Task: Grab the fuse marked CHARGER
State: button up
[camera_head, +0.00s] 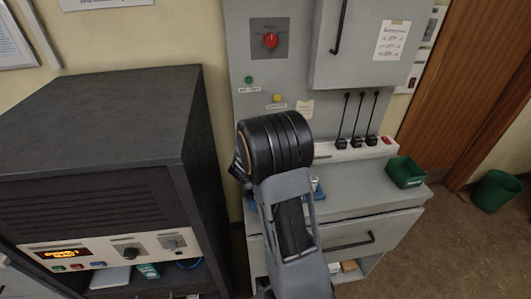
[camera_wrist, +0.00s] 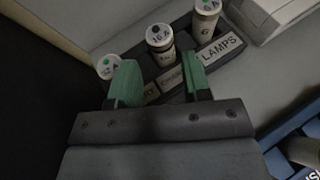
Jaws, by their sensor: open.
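In the wrist view a dark rack holds 3 pale cylindrical fuses in a slanting row. The middle fuse (camera_wrist: 161,41) has a white cap reading 16A and stands behind a partly covered label (camera_wrist: 172,77) starting "CHA". The right fuse (camera_wrist: 206,14) stands behind the label LAMPS (camera_wrist: 221,47). In the head view my arm hides the rack and fingers.
In the wrist view a blue object (camera_wrist: 295,140) with partial lettering lies at lower right. In the head view a green bin (camera_head: 405,172) and a white power strip (camera_head: 350,150) with plugs sit on the grey counter. A dark cabinet (camera_head: 110,110) stands at left.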

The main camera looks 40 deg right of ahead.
jog(key=p+x, duration=0.2)
jog(key=x, duration=0.1)
jog(key=shift+w+d, duration=0.25)
jog(key=shift+d, duration=0.15)
jog(key=shift+w+d+f, duration=0.35)
jog(key=shift+w+d, duration=0.05)
jog(key=shift+d, duration=0.1)
jog(key=shift+c, duration=0.4)
jog(key=c, duration=0.6)
